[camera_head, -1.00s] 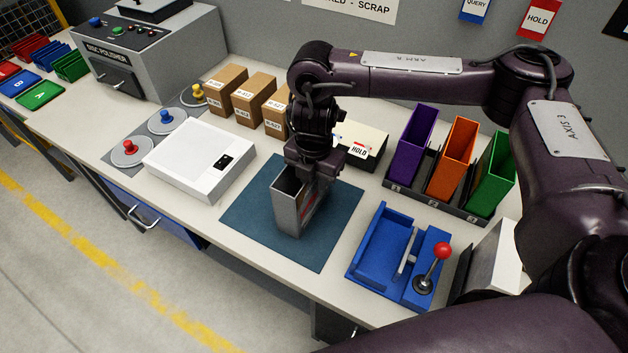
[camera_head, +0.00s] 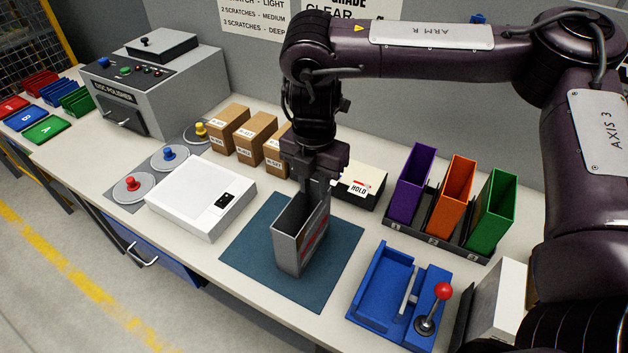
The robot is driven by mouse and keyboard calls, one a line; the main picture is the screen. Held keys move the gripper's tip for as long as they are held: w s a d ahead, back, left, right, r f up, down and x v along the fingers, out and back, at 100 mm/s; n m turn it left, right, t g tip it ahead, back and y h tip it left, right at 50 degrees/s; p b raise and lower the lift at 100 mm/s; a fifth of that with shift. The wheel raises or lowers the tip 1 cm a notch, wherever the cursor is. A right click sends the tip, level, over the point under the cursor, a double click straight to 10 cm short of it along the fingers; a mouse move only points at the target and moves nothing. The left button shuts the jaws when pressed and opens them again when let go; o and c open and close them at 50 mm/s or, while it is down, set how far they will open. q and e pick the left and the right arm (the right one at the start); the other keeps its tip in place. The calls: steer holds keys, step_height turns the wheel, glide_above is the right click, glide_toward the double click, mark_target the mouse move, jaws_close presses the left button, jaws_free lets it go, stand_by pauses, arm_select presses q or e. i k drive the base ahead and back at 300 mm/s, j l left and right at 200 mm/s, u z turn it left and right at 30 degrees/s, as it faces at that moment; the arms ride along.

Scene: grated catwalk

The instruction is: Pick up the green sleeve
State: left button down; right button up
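The green sleeve (camera_head: 491,207) is an upright, open-topped holder at the right end of a dark numbered rack (camera_head: 436,236). My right gripper (camera_head: 318,194) points down at the far upper rim of a grey open-topped case (camera_head: 290,242) with red marks on its side. The case stands upright on a blue-grey mat (camera_head: 248,254), well left of the green sleeve. I cannot tell whether the fingers touch the case or how far apart they are. My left gripper is not in view.
Purple (camera_head: 412,185) and orange (camera_head: 449,193) sleeves stand in the same rack. A blue fixture with a red-knobbed lever (camera_head: 443,291) sits in front. A white scale (camera_head: 200,197), cardboard boxes (camera_head: 256,138) and a HOLD box (camera_head: 361,185) crowd the bench. My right forearm spans above the rack.

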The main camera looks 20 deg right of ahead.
mark_target(489, 216)
steer(key=k+j, duration=0.3)
steer(key=k, duration=0.15)
steer(key=k+j, duration=0.25)
steer(key=k, duration=0.25)
